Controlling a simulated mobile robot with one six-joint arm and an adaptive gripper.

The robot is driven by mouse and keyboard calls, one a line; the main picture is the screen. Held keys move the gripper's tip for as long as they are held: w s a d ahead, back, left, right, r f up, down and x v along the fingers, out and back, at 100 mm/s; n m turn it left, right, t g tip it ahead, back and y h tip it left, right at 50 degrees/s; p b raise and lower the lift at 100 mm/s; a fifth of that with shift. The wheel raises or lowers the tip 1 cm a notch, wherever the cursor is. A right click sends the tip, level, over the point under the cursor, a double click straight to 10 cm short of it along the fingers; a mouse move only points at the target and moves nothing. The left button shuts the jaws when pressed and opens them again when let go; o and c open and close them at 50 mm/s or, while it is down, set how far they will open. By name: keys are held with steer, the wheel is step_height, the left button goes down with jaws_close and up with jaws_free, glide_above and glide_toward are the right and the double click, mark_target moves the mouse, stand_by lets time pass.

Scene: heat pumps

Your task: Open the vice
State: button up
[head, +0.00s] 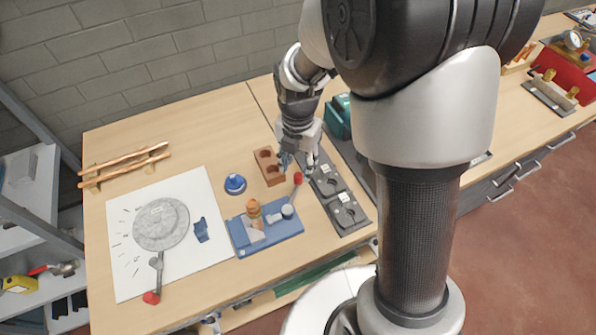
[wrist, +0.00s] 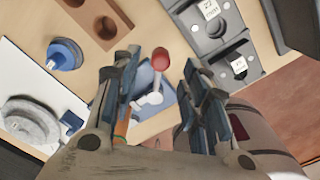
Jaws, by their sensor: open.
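The vice has a blue base (head: 272,236) on the wooden bench in the head view. An orange-brown part (head: 253,209) stands upright on its left half. A pale lever (head: 291,199) with a red knob (head: 297,178) rises on its right side. My gripper (head: 298,158) is open above and behind the vice, near the red knob. In the wrist view the red knob (wrist: 160,58) shows between the open fingers of my gripper (wrist: 160,75), with no contact that I can make out. The fingers hide much of the vice there, and I cannot tell how far its jaws are apart.
Grey fixtures (head: 347,212) stand right of the vice, and a brown block (head: 269,166) with holes lies behind it. A blue round object (head: 235,184) is behind left. A grey disc (head: 161,224) lies on a white sheet (head: 193,278). Copper pipes (head: 125,168) lie at the back left.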

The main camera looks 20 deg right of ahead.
step_height(320, 180, up, 7)
stand_by(0.3)
steer(key=shift+r, duration=0.1)
steer(key=s+r+m+t, duration=0.1)
steer(key=s+r+m, duration=0.2)
steer(key=s+m, duration=0.3)
steer(key=s+d+r+m+t, duration=0.1)
steer(key=s+r+m, duration=0.3)
steer(key=m, duration=0.8)
steer(key=s+d+r+m+t, duration=0.1)
steer(key=s+r+m, duration=0.3)
steer(key=s+m, duration=0.5)
steer(key=shift+d+m+t, duration=0.15)
steer(key=shift+m+t, duration=0.25)
steer(key=shift+t, duration=0.4)
steer(key=shift+r, duration=0.1)
